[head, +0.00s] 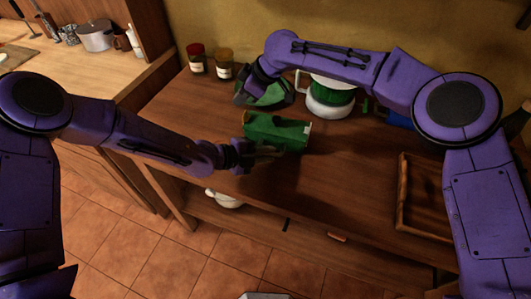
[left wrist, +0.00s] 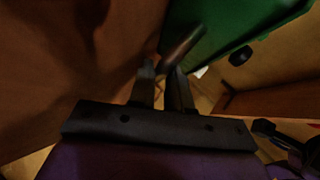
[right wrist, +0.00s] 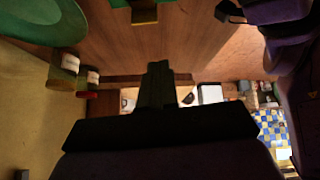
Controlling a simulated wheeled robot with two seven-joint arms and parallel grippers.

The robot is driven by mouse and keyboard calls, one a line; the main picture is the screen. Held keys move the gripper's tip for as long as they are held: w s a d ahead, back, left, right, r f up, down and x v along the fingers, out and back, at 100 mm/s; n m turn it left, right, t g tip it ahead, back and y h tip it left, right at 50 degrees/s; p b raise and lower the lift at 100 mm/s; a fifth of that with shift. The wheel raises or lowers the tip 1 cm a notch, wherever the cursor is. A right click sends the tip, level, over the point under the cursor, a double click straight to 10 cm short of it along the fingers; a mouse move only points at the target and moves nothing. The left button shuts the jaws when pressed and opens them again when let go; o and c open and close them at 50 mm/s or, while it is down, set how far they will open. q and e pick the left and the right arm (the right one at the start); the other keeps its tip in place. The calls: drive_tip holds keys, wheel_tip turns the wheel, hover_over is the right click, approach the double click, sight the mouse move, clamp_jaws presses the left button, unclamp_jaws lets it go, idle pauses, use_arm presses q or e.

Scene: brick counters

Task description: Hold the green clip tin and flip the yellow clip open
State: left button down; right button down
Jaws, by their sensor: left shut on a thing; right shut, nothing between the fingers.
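My left gripper (head: 264,153) is at the tin's front side. In the left wrist view its fingers (left wrist: 163,82) are shut on a dark bar (left wrist: 182,46) beside the tin's green wall (left wrist: 235,28). My right gripper (head: 240,98) is shut and empty, behind and left of the tin. A yellowish piece (right wrist: 144,14) shows at the top of the right wrist view; I cannot tell whether it is the clip.
A green piece (head: 270,95) lies behind the tin, partly by my right gripper. A green-and-white canister (head: 330,97) stands at the back. A red-lidded jar (head: 197,60) and another jar (head: 224,64) stand back left. A wooden tray (head: 402,197) is at right.

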sight(248, 118)
drive_tip(key=d+f+h, duration=0.1)
drive_tip(key=f, duration=0.1)
drive_tip(key=f+m+h, duration=0.1)
drive_tip(key=f, duration=0.1)
drive_tip(key=w+d+f+m, duration=0.1)
drive_tip(key=f, duration=0.1)
drive_tip(key=shift+d+g+h, duration=0.3)
drive_tip(key=shift+d+h, duration=0.05)
drive_tip(key=shift+h, duration=0.05)
drive_tip(key=shift+a+r, duration=0.1)
idle(1.9)
drive_tip(key=shift+w+a, duration=0.2)
drive_tip(key=shift+a, duration=0.5)
drive_tip(key=shift+w+a, duration=0.15)
drive_tip(key=shift+a, duration=0.5)
wheel_tip(248, 118, up, 8)
drive_tip(key=shift+d, duration=0.3)
drive_tip(key=shift+s, duration=0.1)
